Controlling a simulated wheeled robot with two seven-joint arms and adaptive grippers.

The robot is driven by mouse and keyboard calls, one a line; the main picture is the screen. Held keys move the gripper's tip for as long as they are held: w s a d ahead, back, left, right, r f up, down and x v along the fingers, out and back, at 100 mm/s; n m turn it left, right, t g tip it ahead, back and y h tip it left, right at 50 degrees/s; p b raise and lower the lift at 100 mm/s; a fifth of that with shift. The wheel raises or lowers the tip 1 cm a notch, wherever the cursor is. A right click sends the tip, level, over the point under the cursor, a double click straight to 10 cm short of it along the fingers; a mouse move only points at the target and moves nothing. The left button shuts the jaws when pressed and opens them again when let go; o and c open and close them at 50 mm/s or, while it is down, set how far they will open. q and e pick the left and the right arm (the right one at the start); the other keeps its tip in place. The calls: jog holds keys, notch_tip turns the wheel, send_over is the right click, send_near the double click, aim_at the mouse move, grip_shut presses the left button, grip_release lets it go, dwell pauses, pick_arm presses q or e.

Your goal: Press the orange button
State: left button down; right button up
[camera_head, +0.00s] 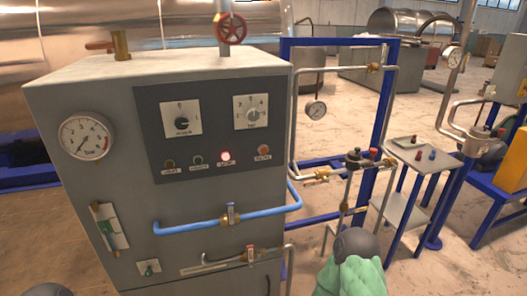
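A grey cabinet (85,200) fills the left and middle of the head view. Its dark control panel (215,108) carries two rotary dials above a row of small round buttons. The rightmost button (263,150) looks orange-red and stands out from the panel above a small label. I cannot make out fingers of either gripper. Nothing is seen touching the buttons.
A rounded dark part with green covering shows at the bottom right. A small side table (398,208) stands farther right.

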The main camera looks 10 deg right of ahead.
grip_shut()
dwell(1.1)
